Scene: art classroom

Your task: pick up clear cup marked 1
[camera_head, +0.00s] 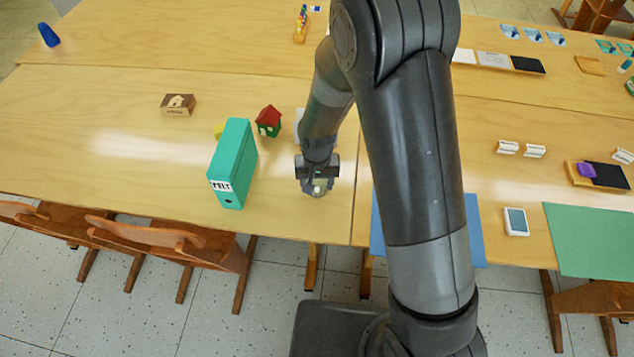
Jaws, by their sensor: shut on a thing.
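The clear cup (318,189) is a small see-through cup with something pale on it, near the front edge of the wooden table. My gripper (317,180) points down over it and is shut on it. The gripper hides the top of the cup. The cup looks upright. Its marking is too small to read, and I cannot tell whether its base touches the table.
A green box file (234,165) labelled FELT stands left of my gripper. A red toy house (268,121) and a wooden house box (178,104) lie behind it. A blue sheet (474,230) lies right, partly behind my arm. The table's left part is mostly clear.

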